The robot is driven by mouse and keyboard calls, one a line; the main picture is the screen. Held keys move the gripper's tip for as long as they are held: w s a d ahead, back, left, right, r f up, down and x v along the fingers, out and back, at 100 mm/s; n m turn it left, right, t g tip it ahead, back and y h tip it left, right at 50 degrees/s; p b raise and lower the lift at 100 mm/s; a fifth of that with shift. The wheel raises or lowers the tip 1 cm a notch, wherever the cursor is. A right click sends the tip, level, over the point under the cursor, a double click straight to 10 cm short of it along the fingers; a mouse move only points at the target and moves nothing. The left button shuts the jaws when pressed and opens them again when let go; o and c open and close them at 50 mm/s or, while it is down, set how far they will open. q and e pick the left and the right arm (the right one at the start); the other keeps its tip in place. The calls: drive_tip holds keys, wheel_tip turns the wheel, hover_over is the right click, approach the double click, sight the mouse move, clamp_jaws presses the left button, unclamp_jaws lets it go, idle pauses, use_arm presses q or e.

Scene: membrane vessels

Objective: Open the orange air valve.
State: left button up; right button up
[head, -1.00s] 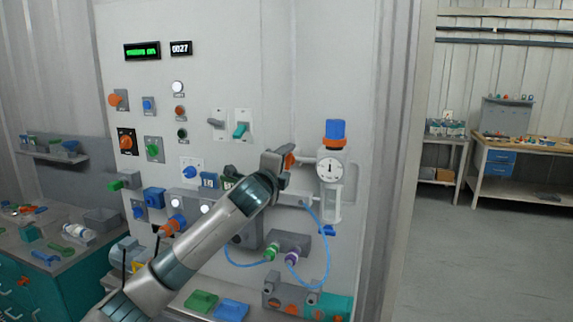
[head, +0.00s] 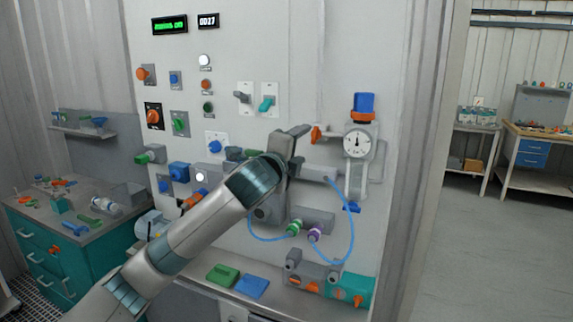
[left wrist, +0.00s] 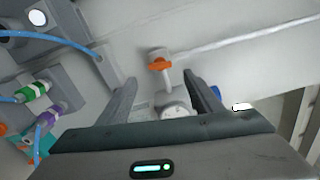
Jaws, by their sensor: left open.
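The orange air valve (head: 317,134) is a small orange handle on a pipe stub on the wall panel, just left of the round gauge (head: 356,141). In the left wrist view the orange handle (left wrist: 160,65) lies ahead, near the middle of the gap between the finger tips. My left gripper (head: 299,136) is open and empty, just left of the valve in the head view. In the left wrist view its two fingers (left wrist: 163,84) are spread wide, and no contact with the handle shows. My right gripper is in neither view.
A blue-and-orange capped unit (head: 363,106) stands above the gauge. A blue hose (head: 352,225) loops below, near green and purple fittings (head: 303,230). Several knobs and switches cover the panel's left part. A ledge (head: 205,278) holds a green block and a blue block.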

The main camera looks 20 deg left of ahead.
use_arm(q)
drive_tip(key=s+b, duration=0.2)
drive_tip(key=s, duration=0.6)
drive_tip(key=shift+a, duration=0.2)
drive_tip(key=shift+s+f, duration=0.1)
